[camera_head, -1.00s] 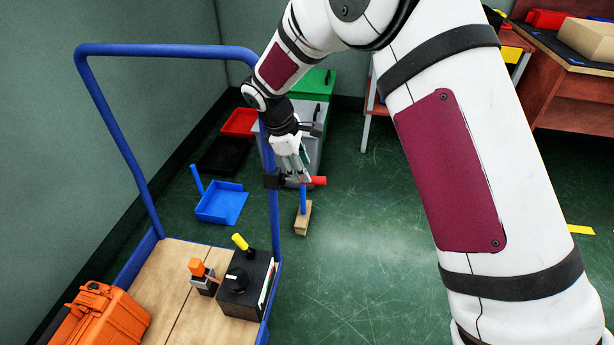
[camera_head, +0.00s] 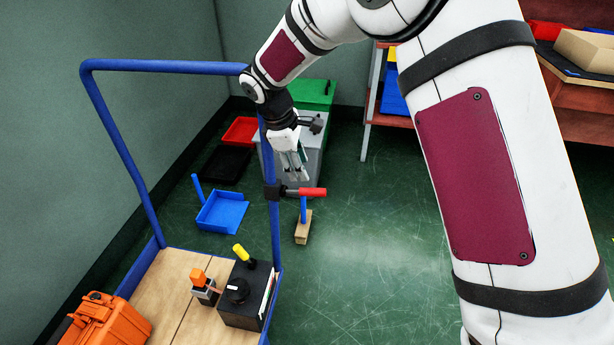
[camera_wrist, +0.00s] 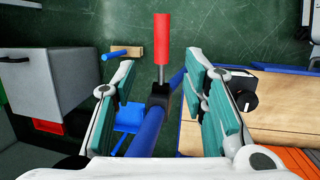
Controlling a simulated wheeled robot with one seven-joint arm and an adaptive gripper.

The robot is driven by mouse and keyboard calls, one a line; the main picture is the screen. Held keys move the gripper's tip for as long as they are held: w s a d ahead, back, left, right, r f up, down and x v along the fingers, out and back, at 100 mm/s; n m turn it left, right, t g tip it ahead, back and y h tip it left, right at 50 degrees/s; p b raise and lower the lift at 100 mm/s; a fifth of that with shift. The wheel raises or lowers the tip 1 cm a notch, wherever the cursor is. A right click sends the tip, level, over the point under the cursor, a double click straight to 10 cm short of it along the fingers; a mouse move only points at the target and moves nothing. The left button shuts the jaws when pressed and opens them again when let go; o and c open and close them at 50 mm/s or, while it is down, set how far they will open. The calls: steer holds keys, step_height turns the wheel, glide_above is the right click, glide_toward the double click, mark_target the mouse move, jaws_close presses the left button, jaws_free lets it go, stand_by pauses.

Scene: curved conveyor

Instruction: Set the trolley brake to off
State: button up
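The trolley has a blue tube frame (camera_head: 160,66) and a wooden deck (camera_head: 172,290). The brake lever has a red grip (camera_head: 313,192) and is mounted by a black clamp (camera_head: 271,192) on the right upright. In the head view the lever points right, roughly level. My gripper (camera_head: 297,178) hangs just above the clamp and the lever's inner end. I see no contact with the lever.
On the deck are a black box with a yellow-handled lever (camera_head: 245,292), a small orange-topped device (camera_head: 204,288) and an orange case (camera_head: 108,318). A blue dustpan (camera_head: 222,211) and a brush (camera_head: 303,225) lie on the floor. A grey bin (camera_head: 308,165) stands behind my gripper.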

mark_target(312, 190)
step_height(312, 190, up, 4)
steer(key=s+d+y+p, duration=0.2)
steer(key=d+y+p, duration=0.1)
steer(key=p, duration=0.6)
steer(key=w+f+b, duration=0.1)
steer(key=f, duration=0.3)
steer(key=w+f+b, duration=0.1)
steer(key=f, duration=0.4)
steer(key=w+f+b, duration=0.1)
steer(key=f+b, duration=0.1)
steer(key=f, duration=0.3)
steer(key=shift+w+d, duration=0.1)
steer(key=shift+d, duration=0.1)
jaws_close()
